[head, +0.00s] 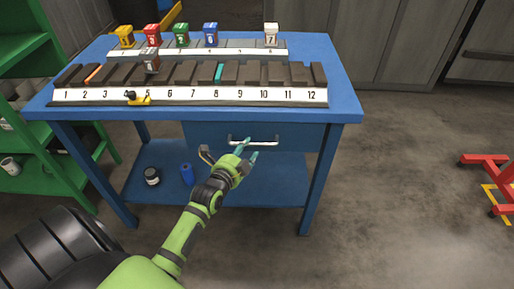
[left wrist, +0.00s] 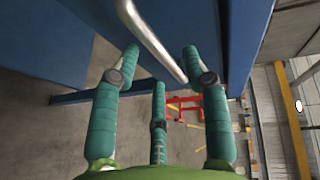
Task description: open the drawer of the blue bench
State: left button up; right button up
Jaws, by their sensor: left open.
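The blue bench (head: 345,106) stands in front of me in the head view. Its drawer (head: 305,136) sits under the top at the right and looks shut, with a silvery bar handle (head: 268,141). My left gripper (head: 247,155) is open at the handle, its teal fingers at the bar's middle and just below. In the left wrist view, the handle (left wrist: 150,40) runs slantwise between the spread fingertips of my left gripper (left wrist: 161,62). I cannot tell whether any finger touches it. My right gripper is out of view.
A numbered rack (head: 190,95) with dark slots and coloured blocks covers the bench top. A green shelf unit (head: 30,165) is at left, a red stand (head: 488,165) at far right. The floor between is clear.

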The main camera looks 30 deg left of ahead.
aim_at(252, 143)
pick_arm(q)
jog(key=x, duration=0.3)
jog(key=shift+w+d, duration=0.1)
jog(key=shift+w, duration=0.35)
grip_shut()
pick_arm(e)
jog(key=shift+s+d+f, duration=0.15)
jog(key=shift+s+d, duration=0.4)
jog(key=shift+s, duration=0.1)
